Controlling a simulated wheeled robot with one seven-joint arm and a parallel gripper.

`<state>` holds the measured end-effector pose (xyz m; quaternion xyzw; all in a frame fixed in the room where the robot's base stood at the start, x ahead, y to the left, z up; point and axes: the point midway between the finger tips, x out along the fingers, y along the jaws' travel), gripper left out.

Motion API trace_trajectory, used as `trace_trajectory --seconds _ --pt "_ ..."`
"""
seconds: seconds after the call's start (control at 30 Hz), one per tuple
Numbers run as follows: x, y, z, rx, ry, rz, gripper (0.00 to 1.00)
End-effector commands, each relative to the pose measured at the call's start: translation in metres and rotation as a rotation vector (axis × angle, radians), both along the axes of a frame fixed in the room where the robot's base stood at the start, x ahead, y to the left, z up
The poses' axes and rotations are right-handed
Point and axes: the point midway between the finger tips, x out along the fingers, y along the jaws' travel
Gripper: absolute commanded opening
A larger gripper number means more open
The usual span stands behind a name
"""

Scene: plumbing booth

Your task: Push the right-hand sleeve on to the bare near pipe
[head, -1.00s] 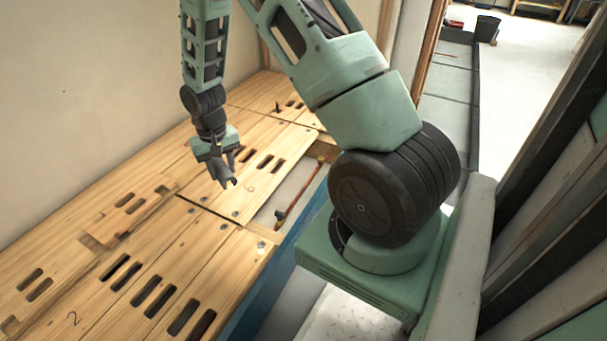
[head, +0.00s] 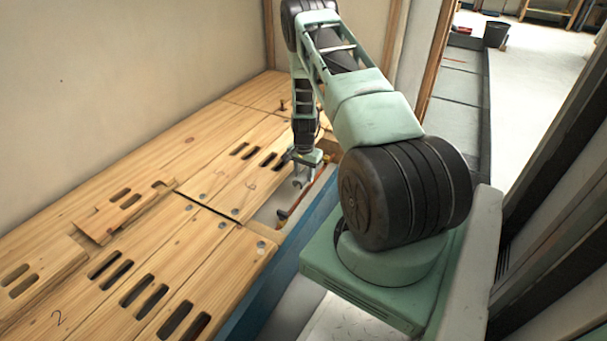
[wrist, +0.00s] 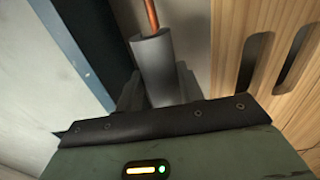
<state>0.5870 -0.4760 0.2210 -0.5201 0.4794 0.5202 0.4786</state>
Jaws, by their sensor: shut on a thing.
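My gripper (wrist: 158,92) is shut on a grey foam-like sleeve (wrist: 155,62), one dark finger on each side of it. In the head view my gripper (head: 303,174) is low over the open gap beside the floorboards. The copper pipe (wrist: 151,14) shows beyond the sleeve's far end in the wrist view, in line with it. I cannot tell how far the pipe runs inside the sleeve. In the head view the copper pipe (head: 284,213) shows in the gap, partly hidden by my gripper.
Slotted wooden floorboards (head: 215,228) lie left of the gap, with a loose short board (head: 125,208) on them. A blue beam (head: 262,284) edges the gap on the right. A small dark upright piece (head: 283,105) stands on the far boards.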

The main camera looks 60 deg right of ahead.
Motion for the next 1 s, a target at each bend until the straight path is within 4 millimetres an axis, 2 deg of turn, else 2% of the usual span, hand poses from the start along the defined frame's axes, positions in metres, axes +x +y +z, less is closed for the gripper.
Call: trace_trajectory --seconds 0.73,1.0 --pt "0.001 0.001 -0.054 0.0 0.0 0.002 0.28" --pt "0.0 0.002 -0.049 0.0 0.0 0.004 0.28"
